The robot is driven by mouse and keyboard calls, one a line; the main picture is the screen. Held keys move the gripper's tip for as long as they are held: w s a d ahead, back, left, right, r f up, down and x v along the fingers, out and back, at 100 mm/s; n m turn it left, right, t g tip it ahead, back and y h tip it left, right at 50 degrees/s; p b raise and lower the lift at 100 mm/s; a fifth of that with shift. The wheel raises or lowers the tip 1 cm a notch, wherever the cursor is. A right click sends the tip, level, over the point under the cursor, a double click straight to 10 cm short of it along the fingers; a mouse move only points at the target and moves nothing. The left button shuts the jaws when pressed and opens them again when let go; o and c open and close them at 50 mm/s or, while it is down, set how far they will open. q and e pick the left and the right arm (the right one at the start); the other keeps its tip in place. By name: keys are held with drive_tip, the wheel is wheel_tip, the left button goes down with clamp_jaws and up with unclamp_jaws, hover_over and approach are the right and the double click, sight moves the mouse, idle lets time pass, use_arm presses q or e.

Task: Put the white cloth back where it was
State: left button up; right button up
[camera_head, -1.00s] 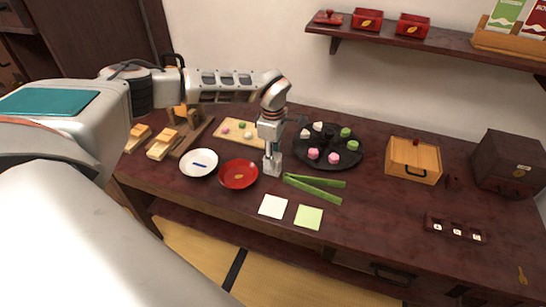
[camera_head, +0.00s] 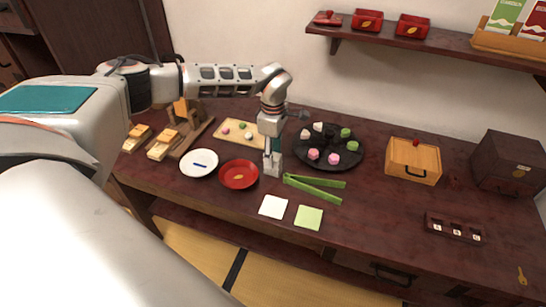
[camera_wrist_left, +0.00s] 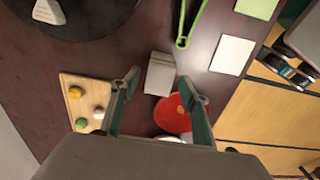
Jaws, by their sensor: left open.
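A pale, folded block that looks like the white cloth (camera_wrist_left: 160,73) stands on the dark table, between and just beyond my fingertips in the left wrist view. My left gripper (camera_wrist_left: 158,88) is open, with one finger on each side of it. In the head view my left gripper (camera_head: 272,153) points down, right of the red plate (camera_head: 238,175), and the block shows at its tips. I cannot tell whether a finger touches the block. My right gripper is not in view.
A white square (camera_head: 273,206) and a green square (camera_head: 308,217) lie in front. Green tongs (camera_head: 318,184) lie right of the gripper. A black round tray (camera_head: 328,165) of sweets, a wooden board (camera_head: 232,139) and a white plate (camera_head: 199,162) are near.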

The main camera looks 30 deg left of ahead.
use_arm(q)
wheel_tip(320, 180, up, 10)
drive_tip(key=shift+r, duration=0.15)
idle(0.6)
